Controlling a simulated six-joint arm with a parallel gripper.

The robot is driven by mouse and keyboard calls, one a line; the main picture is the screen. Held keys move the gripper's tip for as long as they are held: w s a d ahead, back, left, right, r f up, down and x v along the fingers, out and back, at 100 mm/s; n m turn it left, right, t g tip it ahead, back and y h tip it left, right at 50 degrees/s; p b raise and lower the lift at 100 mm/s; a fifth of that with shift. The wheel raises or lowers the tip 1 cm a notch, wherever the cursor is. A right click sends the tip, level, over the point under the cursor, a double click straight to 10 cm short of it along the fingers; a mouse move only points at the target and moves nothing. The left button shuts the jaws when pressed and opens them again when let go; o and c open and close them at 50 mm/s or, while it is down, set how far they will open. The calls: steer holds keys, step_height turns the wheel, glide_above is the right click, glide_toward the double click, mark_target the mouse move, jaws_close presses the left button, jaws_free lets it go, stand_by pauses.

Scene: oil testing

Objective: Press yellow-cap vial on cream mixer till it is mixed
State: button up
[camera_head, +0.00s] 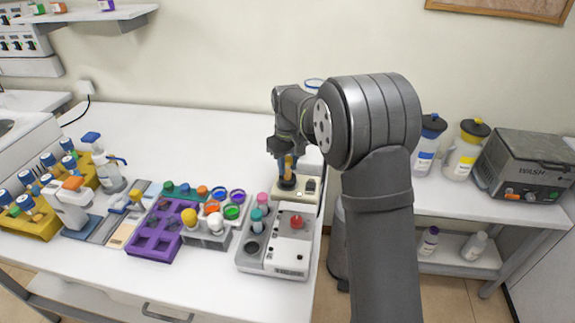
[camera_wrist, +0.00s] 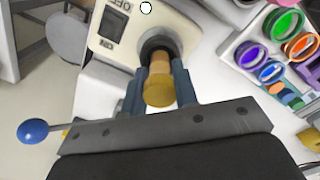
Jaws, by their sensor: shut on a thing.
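The yellow-cap vial (camera_wrist: 159,88) is upright between the fingers of my gripper (camera_wrist: 160,95) in the wrist view. My gripper is shut on it. The vial's lower end meets the dark round cup of the cream mixer (camera_wrist: 107,48); whether it presses down hard cannot be told. In the head view, the cream mixer (camera_head: 297,194) stands near the table's right edge, with my gripper (camera_head: 287,168) above its cup and the vial (camera_head: 288,166) partly hidden by the fingers. The liquid inside the vial cannot be made out.
A grey-white device with a red knob (camera_head: 289,252) stands in front of the mixer. A purple rack (camera_head: 152,243) and a rack with several coloured caps lie to the left. The table's right edge is close to the mixer. The back middle of the table is clear.

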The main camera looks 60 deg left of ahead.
steer(key=shift+r, duration=2.9)
steer(key=w+d+f+m, duration=0.3)
steer(key=w+d+f, duration=0.2)
steer(key=w+d, duration=0.35)
steer(key=w+d+f+m, duration=0.3)
steer(key=w+d+f, duration=0.1)
steer(key=w+d, duration=0.45)
steer(key=w+d+f+m, duration=0.3)
steer(key=w+d+f, duration=0.2)
steer(key=w+d, duration=0.35)
steer(key=d+f+m, duration=0.3)
steer(key=d, duration=0.8)
steer(key=d+f+m, duration=0.3)
steer(key=d+f, duration=0.1)
steer(key=d, duration=0.7)
steer(key=d+f+m, duration=0.3)
steer(key=d, duration=0.8)
steer(key=shift+d+f, duration=0.15)
steer(key=shift+d, duration=0.15)
